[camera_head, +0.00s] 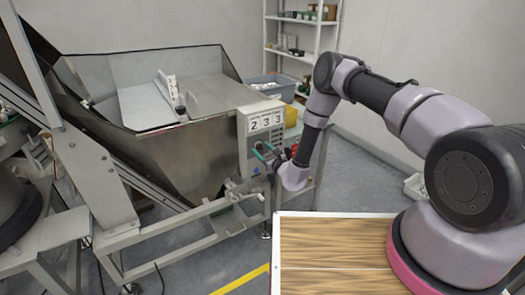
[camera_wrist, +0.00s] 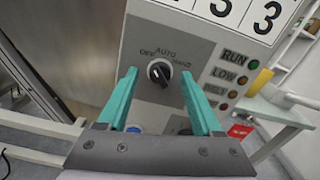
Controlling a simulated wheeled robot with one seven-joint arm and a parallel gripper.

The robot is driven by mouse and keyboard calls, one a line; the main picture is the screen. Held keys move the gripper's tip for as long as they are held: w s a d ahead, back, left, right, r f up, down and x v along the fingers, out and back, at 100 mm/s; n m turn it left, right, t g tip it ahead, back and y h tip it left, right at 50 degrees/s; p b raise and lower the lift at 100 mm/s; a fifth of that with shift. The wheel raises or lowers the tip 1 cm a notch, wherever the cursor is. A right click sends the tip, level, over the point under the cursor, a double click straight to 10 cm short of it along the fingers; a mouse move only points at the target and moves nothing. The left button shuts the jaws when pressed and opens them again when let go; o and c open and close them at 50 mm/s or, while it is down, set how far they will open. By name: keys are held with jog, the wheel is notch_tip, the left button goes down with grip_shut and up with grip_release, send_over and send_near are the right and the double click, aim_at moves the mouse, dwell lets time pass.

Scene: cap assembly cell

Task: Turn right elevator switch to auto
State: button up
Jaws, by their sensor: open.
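The elevator switch is a black rotary knob (camera_wrist: 159,72) on the grey control box (camera_wrist: 200,45), under the labels OFF, AUTO and HAND. Its grip looks slanted from upper left to lower right; I cannot tell its exact setting. My gripper (camera_wrist: 159,75) is open, with its two teal fingers either side of the knob in the wrist view. I cannot tell whether they touch it or how far off they are. In the head view my gripper (camera_head: 262,150) is at the front of the control box (camera_head: 245,128), and the knob is hidden or too small to make out.
Indicator lamps labelled RUN and LOW (camera_wrist: 252,65) are right of the knob. A blue button (camera_wrist: 133,130) is partly visible below, between the fingers. A metal hopper (camera_head: 185,155) stands left of the box. A wooden-topped table (camera_head: 330,245) is in front.

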grip_shut()
jog(key=m, duration=0.4)
jog(key=shift+d+m, duration=0.1)
jog(key=shift+m, duration=2.2)
grip_release()
